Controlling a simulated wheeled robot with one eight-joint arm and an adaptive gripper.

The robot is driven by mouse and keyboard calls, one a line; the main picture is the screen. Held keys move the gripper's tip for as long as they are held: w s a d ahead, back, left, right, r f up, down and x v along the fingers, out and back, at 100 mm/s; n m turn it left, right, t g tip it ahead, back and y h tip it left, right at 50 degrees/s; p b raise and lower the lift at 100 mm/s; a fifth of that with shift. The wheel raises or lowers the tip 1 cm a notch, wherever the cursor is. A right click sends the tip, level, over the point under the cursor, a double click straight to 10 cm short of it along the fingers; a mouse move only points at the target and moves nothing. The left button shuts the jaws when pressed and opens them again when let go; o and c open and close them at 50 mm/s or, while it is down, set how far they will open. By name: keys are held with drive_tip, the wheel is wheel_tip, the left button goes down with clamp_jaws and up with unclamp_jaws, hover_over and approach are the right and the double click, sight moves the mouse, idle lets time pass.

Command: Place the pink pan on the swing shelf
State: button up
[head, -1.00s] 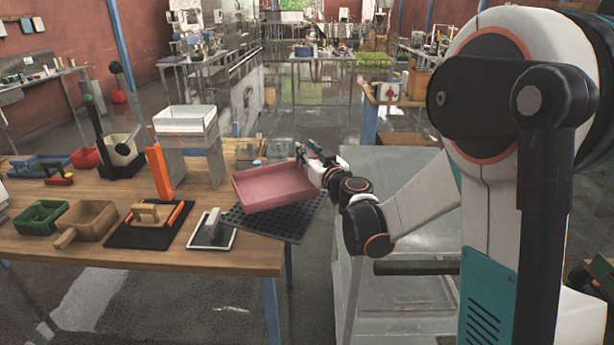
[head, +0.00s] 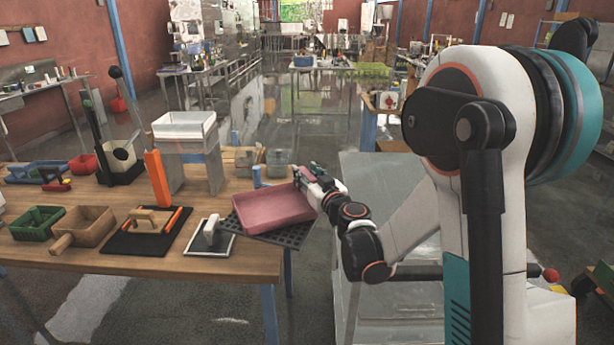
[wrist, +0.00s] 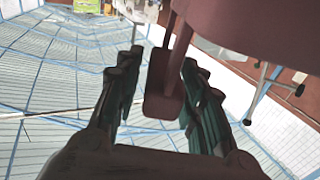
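The pink pan (head: 275,205) is a shallow rectangular tray. In the head view it sits level on or just over the black perforated swing shelf (head: 292,237) at the table's right end; I cannot tell whether it fully touches. The pan also fills the upper right of the wrist view (wrist: 265,25), dark in shadow. Its handle (wrist: 165,95) hangs between the fingers of my gripper (wrist: 163,85). The fingers are spread, with light gaps visible beside the handle. In the head view my gripper (head: 312,180) is at the pan's right far side. The far side of the shelf is hidden under the pan.
A white tray (head: 183,123) stands on a grey stand behind left. A white-handled tool on a plate (head: 211,237), a black mat (head: 130,243) and green (head: 37,222) and brown boxes lie left on the wooden table. Small grey containers (head: 279,161) stand behind the pan.

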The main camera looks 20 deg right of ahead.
drive_tip(key=shift+r, duration=0.1)
drive_tip(key=shift+s, duration=0.15)
drive_tip(key=s+d+p, duration=0.1)
drive_tip(key=s, duration=1)
drive_tip(key=shift+s+d+p, duration=0.35)
drive_tip(key=shift+p, duration=0.05)
idle(0.6)
